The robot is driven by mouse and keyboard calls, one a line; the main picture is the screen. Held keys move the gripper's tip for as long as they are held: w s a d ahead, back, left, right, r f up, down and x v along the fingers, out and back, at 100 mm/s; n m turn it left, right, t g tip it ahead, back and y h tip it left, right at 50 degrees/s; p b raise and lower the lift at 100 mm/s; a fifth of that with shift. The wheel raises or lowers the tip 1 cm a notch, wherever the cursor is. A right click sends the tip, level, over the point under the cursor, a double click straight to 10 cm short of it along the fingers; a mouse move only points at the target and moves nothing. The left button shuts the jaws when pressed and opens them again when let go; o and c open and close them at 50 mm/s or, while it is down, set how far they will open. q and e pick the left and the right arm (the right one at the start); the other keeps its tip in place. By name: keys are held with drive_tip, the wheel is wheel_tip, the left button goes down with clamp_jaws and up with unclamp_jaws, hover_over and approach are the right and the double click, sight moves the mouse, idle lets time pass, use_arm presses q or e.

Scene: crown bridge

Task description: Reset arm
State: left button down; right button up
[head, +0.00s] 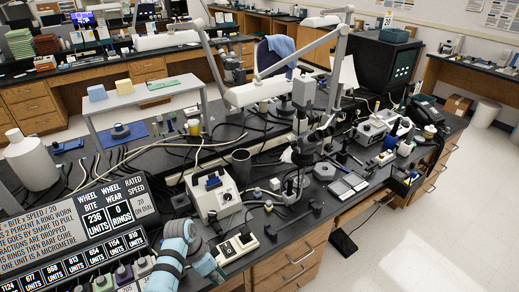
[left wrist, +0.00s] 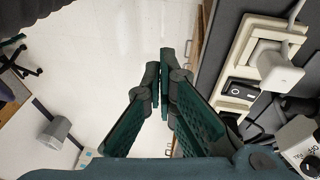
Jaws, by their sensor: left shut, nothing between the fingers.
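My left arm (head: 180,262) comes in at the bottom left of the head view, over the bench's front edge; its fingertips cannot be made out there. In the left wrist view my left gripper (left wrist: 163,82) shows dark green fingers, shut and empty. The fingertips appear over the pale floor, left of the bench edge. My right gripper is in neither view.
A cream power strip (head: 237,246) with a plug lies close right of my left arm; it also shows in the left wrist view (left wrist: 240,90). A sign panel (head: 115,190) stands at left. A white boxed instrument (head: 212,195) and cables crowd the bench.

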use_arm(q)
drive_tip(key=s+a+f+n+y+b, duration=0.1)
drive_tip(key=s+a+f+n, duration=0.25)
drive_tip(key=s+f, duration=0.6)
drive_tip(key=s+a+f+n+y+b, duration=0.3)
drive_tip(key=s+f, duration=0.4)
drive_tip(key=f, duration=0.6)
drive_tip(key=s+a+f+n, duration=0.2)
drive_tip(key=s+a+f, duration=0.2)
drive_tip(key=s, duration=0.7)
drive_tip(key=s+a+f+n+t+b, duration=0.1)
drive_tip(key=s+a+f, duration=0.3)
drive_tip(key=s, duration=0.8)
drive_tip(key=shift+f+n, duration=0.4)
drive_tip(key=shift+n, duration=0.25)
